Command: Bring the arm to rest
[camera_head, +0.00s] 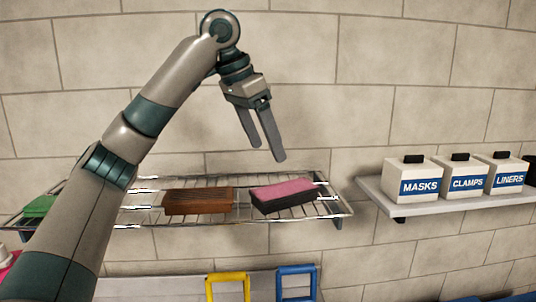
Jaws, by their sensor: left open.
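My left arm comes in from the lower left and bends over at the top. My left gripper (265,158) points down and to the right, open and empty, in front of the tiled wall. Its fingertips are above the wire rack (335,206) and apart from the things on it. My right gripper is not in view.
The rack holds a brown brush block (198,201), a pink-topped dark block (284,193) and a green item (40,206). A right shelf (395,206) bears white boxes marked MASKS (414,184), CLAMPS (464,181) and LINERS (507,177). Yellow (228,275) and blue (296,270) handles stand below.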

